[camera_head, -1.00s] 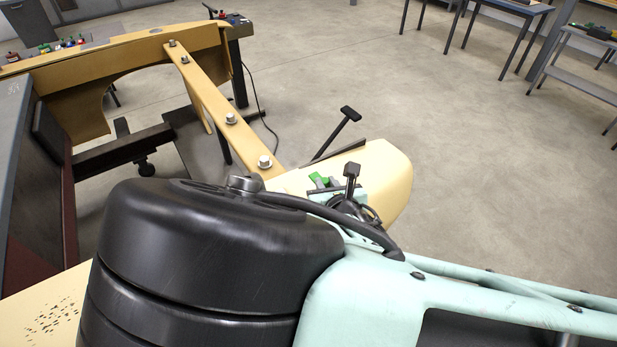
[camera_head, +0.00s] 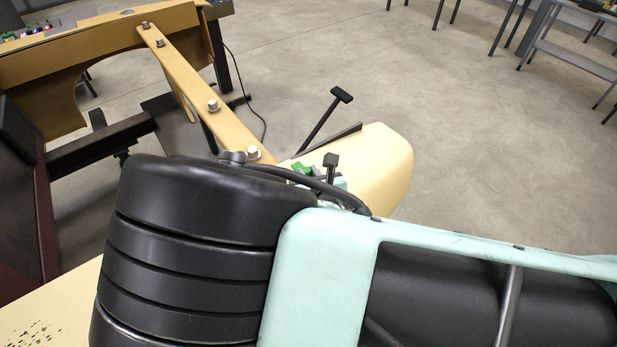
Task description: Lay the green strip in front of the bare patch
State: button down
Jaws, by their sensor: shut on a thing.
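A small green piece (camera_head: 303,168), which looks like the green strip, shows at my gripper (camera_head: 318,174), just beyond my arm. My gripper is mostly hidden behind my black and mint arm. It is shut on the green piece, over or close to the cream surface with the rounded end. The fingertips and the strip's full length are hidden. A dark speckled patch (camera_head: 40,326) marks the cream surface at the lower left. I cannot tell whether it is the bare patch.
A cream rail with bolts (camera_head: 185,80) runs from the back left to the cream rounded end (camera_head: 375,160). A black T-shaped handle (camera_head: 325,118) stands behind it. Small coloured items (camera_head: 30,30) lie at the far left. Tables stand far right; the floor between is clear.

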jog(key=shift+f+b, duration=0.45)
jog(key=shift+f, duration=0.75)
jog(key=shift+f, duration=0.15)
jog(key=c, duration=1.4)
grip_release()
jog(key=shift+o, duration=0.2)
jog(key=shift+r, duration=0.25)
